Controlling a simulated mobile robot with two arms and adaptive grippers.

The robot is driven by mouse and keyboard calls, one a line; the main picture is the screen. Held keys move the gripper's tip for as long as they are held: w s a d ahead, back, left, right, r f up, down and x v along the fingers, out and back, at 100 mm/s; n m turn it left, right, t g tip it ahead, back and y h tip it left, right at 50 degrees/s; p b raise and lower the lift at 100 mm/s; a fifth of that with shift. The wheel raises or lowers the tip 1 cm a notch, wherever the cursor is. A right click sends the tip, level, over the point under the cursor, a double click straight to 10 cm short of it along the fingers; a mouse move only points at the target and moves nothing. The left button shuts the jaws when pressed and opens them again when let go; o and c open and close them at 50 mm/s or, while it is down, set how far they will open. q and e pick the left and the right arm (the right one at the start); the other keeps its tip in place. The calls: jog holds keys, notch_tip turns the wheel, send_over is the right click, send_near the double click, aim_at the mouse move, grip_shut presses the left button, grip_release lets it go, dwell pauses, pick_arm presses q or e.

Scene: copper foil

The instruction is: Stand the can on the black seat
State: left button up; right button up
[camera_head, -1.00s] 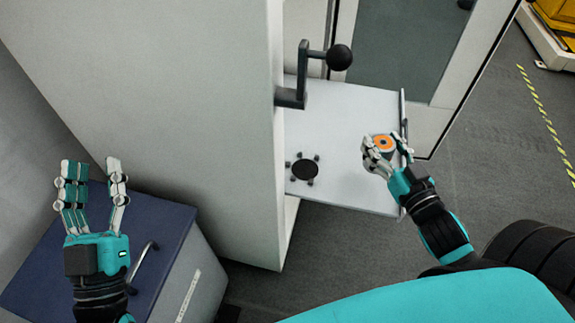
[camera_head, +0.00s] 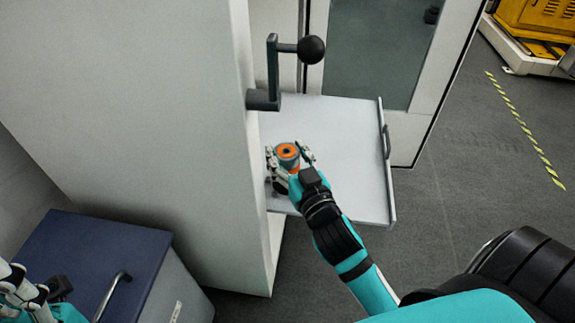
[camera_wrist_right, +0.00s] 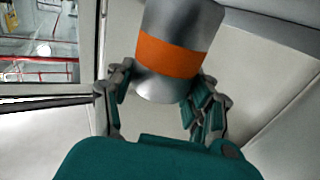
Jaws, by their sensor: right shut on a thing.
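The can (camera_head: 288,151), silver with an orange band, is held in my right gripper (camera_head: 287,168) above the left part of a pale shelf. In the right wrist view the can (camera_wrist_right: 172,52) sits between the fingers of the right gripper (camera_wrist_right: 163,95), which are shut on it. The black seat (camera_head: 280,187) is mostly hidden under the can and fingers; only a dark bit shows. I cannot tell whether the can touches the seat. My left gripper (camera_head: 30,285) is partly cut off at the lower left, away from the shelf, and its opening is unclear.
The pale shelf (camera_head: 345,170) has a raised edge with a handle (camera_head: 385,141) on its right. A lever with a black ball knob (camera_head: 311,49) juts out behind the can. A tall white cabinet wall (camera_head: 150,110) stands left. The shelf's right half is clear.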

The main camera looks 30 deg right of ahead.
notch_tip(320, 180, down, 3)
jog(key=shift+b, duration=0.75)
jog(key=shift+r, duration=0.15)
jog(key=o, duration=1.3)
